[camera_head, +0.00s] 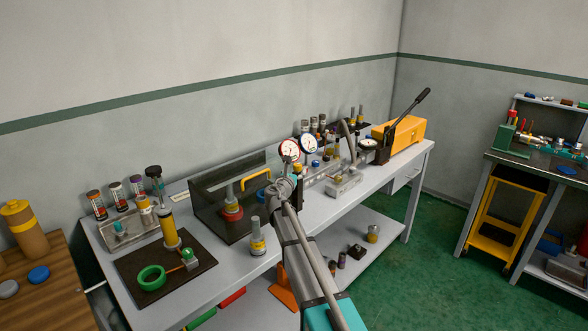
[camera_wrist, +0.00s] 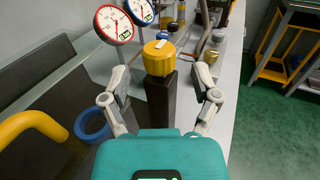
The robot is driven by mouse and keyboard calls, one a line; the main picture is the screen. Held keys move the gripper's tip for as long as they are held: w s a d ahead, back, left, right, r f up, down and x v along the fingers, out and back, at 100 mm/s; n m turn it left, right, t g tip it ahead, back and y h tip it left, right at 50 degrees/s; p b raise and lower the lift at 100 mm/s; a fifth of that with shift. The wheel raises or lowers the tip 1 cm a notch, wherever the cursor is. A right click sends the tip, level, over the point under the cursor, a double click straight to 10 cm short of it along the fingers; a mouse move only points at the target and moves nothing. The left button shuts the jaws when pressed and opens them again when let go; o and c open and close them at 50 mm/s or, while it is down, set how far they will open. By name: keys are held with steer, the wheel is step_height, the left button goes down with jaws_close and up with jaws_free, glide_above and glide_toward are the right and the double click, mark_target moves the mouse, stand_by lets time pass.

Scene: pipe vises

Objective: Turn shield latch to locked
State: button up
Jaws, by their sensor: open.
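The shield latch looks to be the yellow knob (camera_wrist: 159,58) with a white mark, on top of a dark upright post (camera_wrist: 161,100) in the wrist view. The white mark points away from me, slightly to the right. My gripper (camera_wrist: 160,80) is open, with one finger on each side of the knob and post and a visible gap on both sides. The clear shield (camera_head: 225,197) with its yellow handle (camera_head: 256,181) stands on the bench in the head view, left of my gripper (camera_head: 289,186). The handle also shows in the wrist view (camera_wrist: 32,125).
Two dial gauges, one red-rimmed (camera_wrist: 115,25) and one blue-rimmed (camera_wrist: 141,10), stand behind the knob. A blue ring (camera_wrist: 92,124) is left of the post. A yellow-topped fitting (camera_head: 258,243) stands on the front of the bench (camera_head: 215,287). An orange machine (camera_head: 400,133) is at the far end.

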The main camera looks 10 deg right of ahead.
mark_target(296, 169)
steer(key=shift+x, duration=1.55)
